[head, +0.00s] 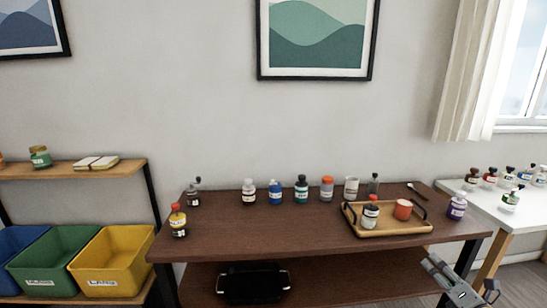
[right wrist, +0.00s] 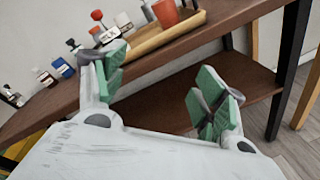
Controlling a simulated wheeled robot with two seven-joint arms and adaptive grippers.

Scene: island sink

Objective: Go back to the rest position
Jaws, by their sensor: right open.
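My right gripper (right wrist: 165,95) shows large in the right wrist view, its two green-padded fingers spread wide with nothing between them. It is in front of the brown table, apart from the items on top. In the head view part of my right arm and gripper (head: 490,288) shows at the lower right, in front of the table's right end. My left gripper is in neither view.
The brown table (head: 300,226) carries several bottles, a wooden tray (head: 385,231) with a red cup (head: 403,209), and a purple-labelled bottle (head: 457,205) near its right edge. A white table (head: 488,208) stands right; bins, including a yellow one (head: 112,262), stand left.

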